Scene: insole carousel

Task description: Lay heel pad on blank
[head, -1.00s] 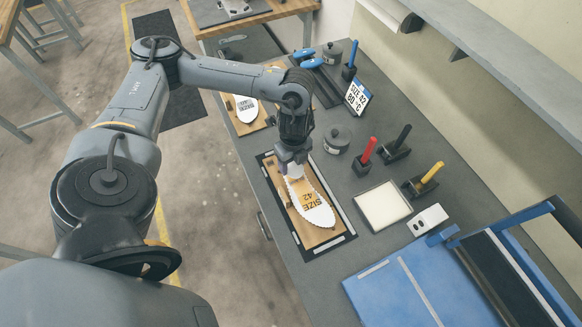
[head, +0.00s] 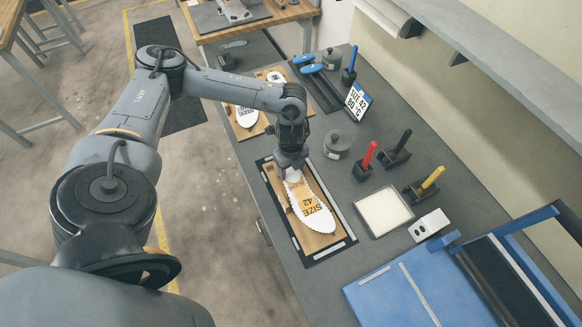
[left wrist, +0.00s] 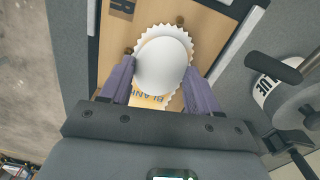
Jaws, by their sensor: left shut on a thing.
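The blank (head: 318,214) is a white insole shape with a jagged edge, marked SIZE 42. It lies on a wooden board (head: 322,241) on a dark mat. My left gripper (head: 291,171) points down over the blank's far, heel end. In the left wrist view, its two fingers (left wrist: 160,82) are shut on the sides of the heel pad (left wrist: 163,62), a smooth white oval. The pad overlaps the blank's jagged heel edge (left wrist: 143,32); whether it touches the blank cannot be told. My right gripper is not in view.
A grey glue pot (head: 337,145) stands right of the gripper; its label shows in the left wrist view (left wrist: 264,91). Red (head: 368,158), black and yellow-handled tools stand further right, near a white tray (head: 409,216). A blue press (head: 395,290) is at front right.

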